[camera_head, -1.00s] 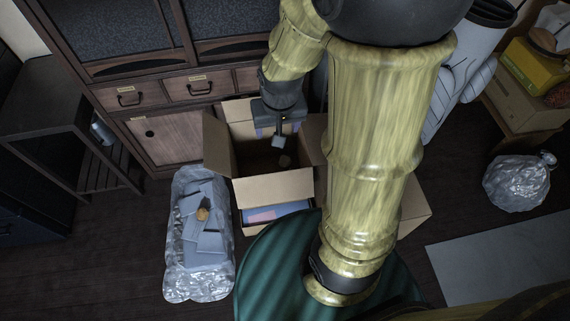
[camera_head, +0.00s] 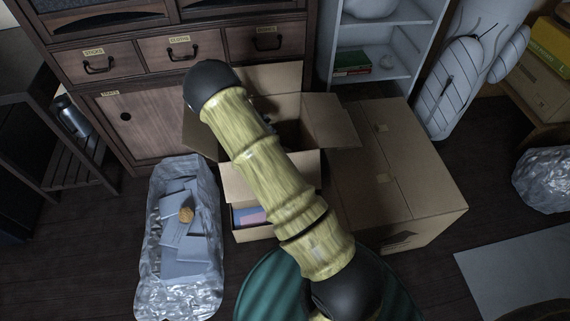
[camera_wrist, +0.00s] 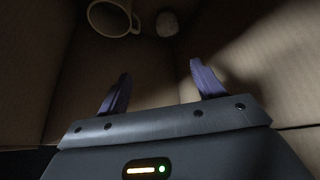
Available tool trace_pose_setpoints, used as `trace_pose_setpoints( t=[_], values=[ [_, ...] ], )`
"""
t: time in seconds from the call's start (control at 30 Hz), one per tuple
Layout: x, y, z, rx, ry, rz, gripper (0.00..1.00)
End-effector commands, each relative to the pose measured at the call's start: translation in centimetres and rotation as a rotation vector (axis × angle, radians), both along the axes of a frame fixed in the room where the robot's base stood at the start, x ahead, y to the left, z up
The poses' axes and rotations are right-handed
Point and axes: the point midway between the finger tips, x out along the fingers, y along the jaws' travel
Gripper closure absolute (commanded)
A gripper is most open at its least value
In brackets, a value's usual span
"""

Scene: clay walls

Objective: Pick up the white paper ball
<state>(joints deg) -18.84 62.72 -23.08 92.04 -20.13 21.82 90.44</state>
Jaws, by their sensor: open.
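A small pale, crumpled-looking round ball (camera_wrist: 167,24), likely the white paper ball, lies on the floor of an open cardboard box, at the top of the wrist view. A pale mug (camera_wrist: 114,18) lies just left of it, its handle toward the ball. My gripper (camera_wrist: 160,76) is open and empty inside the box, its two dark purple fingers apart, with the ball beyond their tips. In the head view the open cardboard box (camera_head: 333,120) stands before the cabinet. My arm hides my gripper, the ball and the mug there.
A closed large carton (camera_head: 405,175) stands right of the open box. A silvery plastic-wrapped bundle (camera_head: 205,270) lies to the left on the floor. The wooden cabinet (camera_head: 125,65) and a white shelf (camera_head: 375,83) stand behind.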

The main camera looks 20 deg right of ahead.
Motion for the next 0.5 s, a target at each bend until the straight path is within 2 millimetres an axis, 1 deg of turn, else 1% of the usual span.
trace_pose_setpoints(
  t=[0.03,0.1,0.13,0.23,0.5],
  values=[
    [0.7,0.1,-3.5,-0.019,-0.017,-0.017,0.32],
    [1.4,0.0,-5.3,-0.038,-0.043,-0.04,0.32],
    [1.6,0.1,-5.9,-0.043,-0.052,-0.048,0.32],
    [2.0,0.1,-6.7,-0.05,-0.069,-0.064,0.32],
    [2.0,0.1,-6.5,-0.052,-0.072,-0.07,0.32]
  ],
)
